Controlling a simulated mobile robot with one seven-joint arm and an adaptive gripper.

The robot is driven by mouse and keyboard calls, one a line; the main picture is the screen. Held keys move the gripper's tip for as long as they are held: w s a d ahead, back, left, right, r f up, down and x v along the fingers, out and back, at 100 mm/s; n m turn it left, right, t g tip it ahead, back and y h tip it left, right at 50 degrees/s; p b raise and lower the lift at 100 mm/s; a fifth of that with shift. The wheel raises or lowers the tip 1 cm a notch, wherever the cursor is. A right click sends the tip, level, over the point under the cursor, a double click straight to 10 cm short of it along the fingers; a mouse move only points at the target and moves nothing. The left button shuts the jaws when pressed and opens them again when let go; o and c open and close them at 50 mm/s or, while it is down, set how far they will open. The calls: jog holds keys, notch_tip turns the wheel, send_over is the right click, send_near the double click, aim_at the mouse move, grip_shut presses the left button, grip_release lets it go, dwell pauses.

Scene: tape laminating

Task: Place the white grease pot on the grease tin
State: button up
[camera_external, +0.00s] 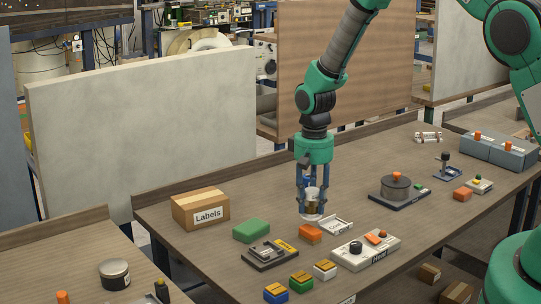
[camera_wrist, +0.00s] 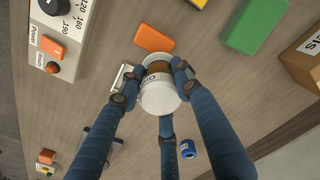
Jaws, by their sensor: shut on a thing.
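My gripper (camera_external: 312,204) has blue fingers and is shut around a small white pot (camera_external: 311,197), over the middle of the main table. In the wrist view the white pot (camera_wrist: 160,98) sits between the fingers, with a brown part beside its white round face. I cannot tell for sure whether it is clear of the table. A round dark tin with a pale lid (camera_external: 114,268) stands on the separate left table, far from my gripper. It may be the grease tin; no label on it is readable.
An orange block (camera_external: 310,234), a card tray (camera_external: 336,225) and a heater box (camera_external: 365,249) lie close to the gripper. A green block (camera_external: 251,230) and a Labels carton (camera_external: 201,210) stand to the left. A gap separates the two tables.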

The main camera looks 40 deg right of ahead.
jog(key=s+a+r+b, duration=0.1)
jog(key=a+r+b, duration=0.1)
jog(key=a, duration=2)
jog(key=s+a+r+b, duration=0.2)
jog(key=a+r+b, duration=0.1)
jog(key=a, duration=1.9)
jog(key=shift+s+a+n, duration=0.2)
jog(key=shift+a+n, duration=0.1)
jog(key=shift+a, duration=0.05)
jog(key=shift+w+r, duration=0.1)
jog(key=b, duration=0.1)
send_over(113, 266)
jog(key=shift+f, duration=0.75)
jog(key=shift+f, duration=0.1)
jog(key=shift+f+b, duration=0.3)
jog(key=shift+f, duration=1.35)
jog(key=shift+f, duration=0.1)
